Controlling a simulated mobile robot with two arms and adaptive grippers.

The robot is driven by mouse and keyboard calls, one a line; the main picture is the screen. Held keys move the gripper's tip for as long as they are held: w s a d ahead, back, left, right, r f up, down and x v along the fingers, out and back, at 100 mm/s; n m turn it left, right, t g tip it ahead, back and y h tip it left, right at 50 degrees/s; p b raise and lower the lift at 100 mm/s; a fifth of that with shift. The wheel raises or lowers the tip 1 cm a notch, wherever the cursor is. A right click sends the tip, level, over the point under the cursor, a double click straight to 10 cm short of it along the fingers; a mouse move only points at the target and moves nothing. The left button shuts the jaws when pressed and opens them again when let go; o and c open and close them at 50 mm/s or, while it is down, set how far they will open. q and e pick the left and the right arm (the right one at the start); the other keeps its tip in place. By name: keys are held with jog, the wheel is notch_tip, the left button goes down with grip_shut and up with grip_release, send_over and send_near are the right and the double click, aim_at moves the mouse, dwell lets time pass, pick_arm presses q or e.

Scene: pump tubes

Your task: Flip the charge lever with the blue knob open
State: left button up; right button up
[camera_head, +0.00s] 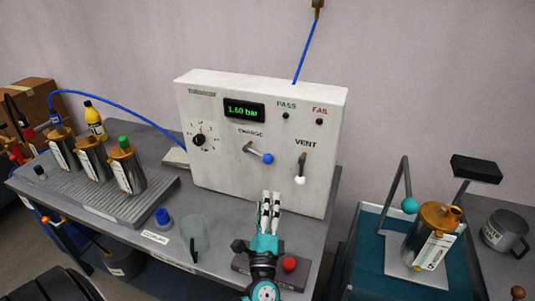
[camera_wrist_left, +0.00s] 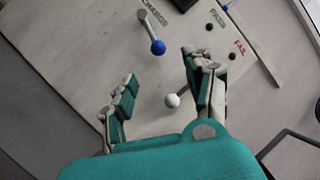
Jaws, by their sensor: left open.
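The charge lever (camera_head: 254,150) is on the front of the white panel (camera_head: 220,180), under the CHARGE label. It slants down to the right and ends in a blue knob (camera_head: 268,158). In the wrist view the blue knob (camera_wrist_left: 158,47) shows beyond and between my fingertips, not touched by them. My left gripper (camera_head: 271,198) is open and empty in front of the panel, below the blue knob. The vent lever (camera_head: 303,165) hangs down to the right, with a white knob (camera_head: 300,181); this white knob (camera_wrist_left: 172,100) also shows between the fingers in the wrist view.
The display (camera_head: 244,110) reads 1.60 bar. Several metal canisters (camera_head: 126,170) stand at left. A teal-topped bench (camera_head: 365,250) is at right.

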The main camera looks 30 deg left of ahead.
aim_at(267, 163)
pick_arm(q)
jog(key=p+x, duration=0.3)
jog(key=x, duration=1)
jog(key=shift+w+a+p, duration=0.25)
jog(key=shift+p, duration=0.15)
jog(key=shift+w+a+r, duration=0.1)
jog(key=shift+w+a, duration=0.15)
jog(key=shift+w, duration=0.15)
grip_shut()
pick_arm(e)
jog(key=r, duration=0.4)
jog(key=shift+d+r, duration=0.25)
jog(key=shift+d, duration=0.05)
jog(key=shift+w, duration=0.1)
